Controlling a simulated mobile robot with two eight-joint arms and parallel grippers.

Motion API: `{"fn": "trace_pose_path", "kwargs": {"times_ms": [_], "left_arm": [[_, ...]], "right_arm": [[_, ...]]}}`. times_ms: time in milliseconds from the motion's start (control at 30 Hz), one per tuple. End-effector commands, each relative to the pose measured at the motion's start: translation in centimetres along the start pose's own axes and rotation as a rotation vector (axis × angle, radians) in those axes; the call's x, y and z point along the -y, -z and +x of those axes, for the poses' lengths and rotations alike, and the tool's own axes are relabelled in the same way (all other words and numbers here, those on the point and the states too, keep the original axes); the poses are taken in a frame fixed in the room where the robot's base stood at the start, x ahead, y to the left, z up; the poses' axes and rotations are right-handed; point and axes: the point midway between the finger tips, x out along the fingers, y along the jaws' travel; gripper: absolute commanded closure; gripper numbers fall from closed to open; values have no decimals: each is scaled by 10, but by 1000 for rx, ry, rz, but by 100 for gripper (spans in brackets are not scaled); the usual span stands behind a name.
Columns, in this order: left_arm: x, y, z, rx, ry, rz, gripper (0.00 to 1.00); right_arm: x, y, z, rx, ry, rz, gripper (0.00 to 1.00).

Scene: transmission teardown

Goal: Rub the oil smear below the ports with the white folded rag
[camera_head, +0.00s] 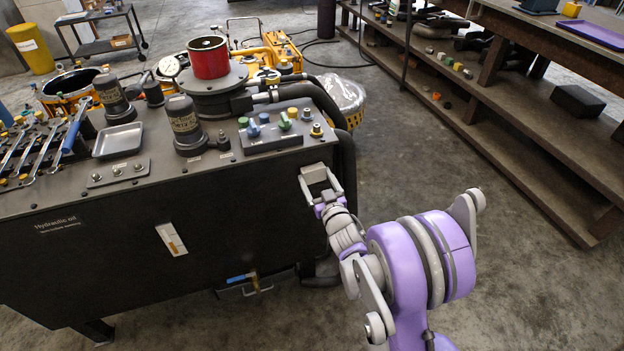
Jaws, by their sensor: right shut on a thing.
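My right gripper (322,190) is at the right end of the dark hydraulic oil cabinet (130,255), in front of its upper front face. It is shut on a small pale piece that looks like the white folded rag (314,173); the fingers hide part of it. I cannot tell whether the rag touches the cabinet. The coloured port caps (284,123) stand on a panel on the cabinet top, above and left of the gripper. I cannot make out the oil smear on the dark face. My left gripper is not in view.
A metal tray (118,141), several wrenches (40,148), dark filter canisters (184,124) and a red cylinder (208,57) stand on the cabinet. A blue-handled valve (243,279) sticks out low in front. Wooden shelving (500,110) stands right; the floor between is clear.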

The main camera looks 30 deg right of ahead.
Motion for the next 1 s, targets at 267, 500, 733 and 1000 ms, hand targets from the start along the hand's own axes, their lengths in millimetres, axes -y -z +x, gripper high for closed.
{"fn": "trace_pose_path", "kwargs": {"times_ms": [267,500,733,1000], "left_arm": [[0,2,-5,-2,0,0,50],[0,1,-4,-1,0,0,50],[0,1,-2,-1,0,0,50],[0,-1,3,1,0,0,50]], "right_arm": [[-26,-1,-1,0,-3,-1,58],[-30,-2,1,1,0,1,58],[-17,-1,1,0,3,3,58],[4,0,0,0,2,1,58]]}}
